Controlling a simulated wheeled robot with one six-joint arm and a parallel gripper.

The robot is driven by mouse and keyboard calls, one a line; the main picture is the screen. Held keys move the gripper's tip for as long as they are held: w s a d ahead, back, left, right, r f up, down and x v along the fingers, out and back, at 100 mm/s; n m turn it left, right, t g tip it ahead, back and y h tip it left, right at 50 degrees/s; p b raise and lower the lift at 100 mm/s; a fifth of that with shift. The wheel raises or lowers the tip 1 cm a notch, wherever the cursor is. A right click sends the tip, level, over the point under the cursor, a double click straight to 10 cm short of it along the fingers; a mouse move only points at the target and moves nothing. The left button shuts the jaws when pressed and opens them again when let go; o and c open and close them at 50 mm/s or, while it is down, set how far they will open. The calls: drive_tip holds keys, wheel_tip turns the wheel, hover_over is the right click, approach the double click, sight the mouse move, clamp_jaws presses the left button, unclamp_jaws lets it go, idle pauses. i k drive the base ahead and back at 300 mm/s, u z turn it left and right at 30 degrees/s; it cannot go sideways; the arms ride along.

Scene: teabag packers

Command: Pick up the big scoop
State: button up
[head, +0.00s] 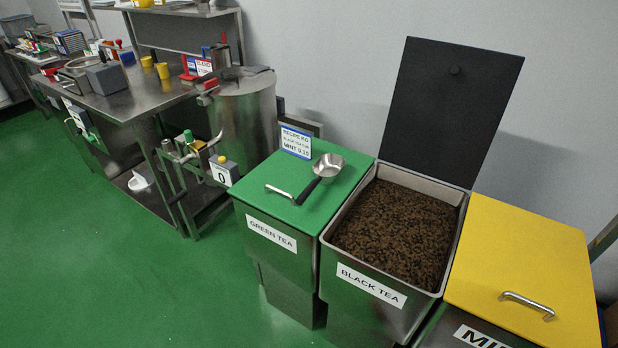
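The big scoop (328,166) is a metal scoop with a round bowl and a black handle. It lies on the closed green lid (337,188) of the green tea bin, near the lid's right side. Its bowl points toward the back and its handle slants down to the left toward the front. The lid's own bar handle (281,193) is just left of the scoop's handle end. My gripper is not in view.
The black tea bin (330,252) stands open, its dark lid (443,108) raised, full of brown tea. A yellow-lidded bin (530,262) is at right. A recipe card (296,143) stands behind the scoop. A steel drum and workbench (125,100) are left. Green floor is clear at front left.

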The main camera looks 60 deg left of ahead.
sight(327, 168)
drive_tip(key=u, duration=3.5)
drive_tip(key=k, duration=1)
drive_tip(key=z, duration=1)
drive_tip(key=i, duration=0.95)
drive_tip(key=u, duration=1.5)
drive_tip(key=i, duration=1.2)
